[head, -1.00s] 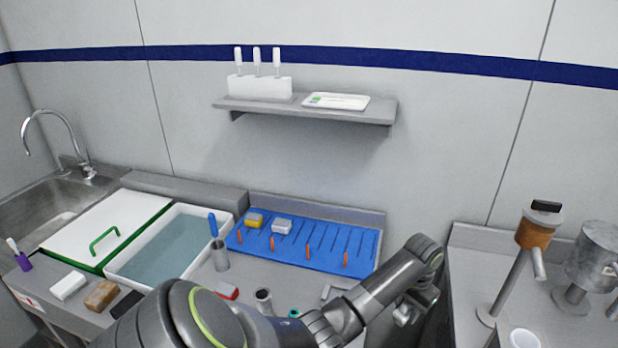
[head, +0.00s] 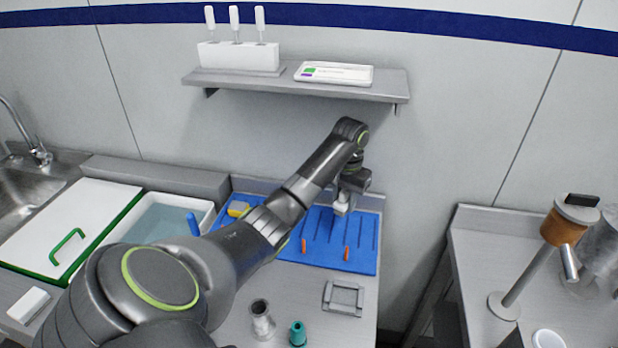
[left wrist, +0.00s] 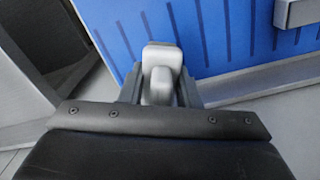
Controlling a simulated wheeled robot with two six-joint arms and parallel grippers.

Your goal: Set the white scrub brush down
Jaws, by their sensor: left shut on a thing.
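The white scrub brush (left wrist: 162,70) is held between the fingers of my left gripper (left wrist: 160,92) in the left wrist view; it looks pale grey-white and blocky. In the head view my left gripper (head: 345,195) points down over the right part of the blue grooved mat (head: 330,257), with the brush (head: 341,208) just below it. I cannot tell whether the brush touches the mat. The mat also fills the upper part of the left wrist view (left wrist: 225,35). My right gripper is not in view.
A yellow block (head: 238,208) lies on the mat's left. A grey frame (head: 343,298), a metal cup (head: 261,318) and a teal piece (head: 298,334) stand in front. A shelf (head: 310,84) hangs above. My arm hides part of the mat.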

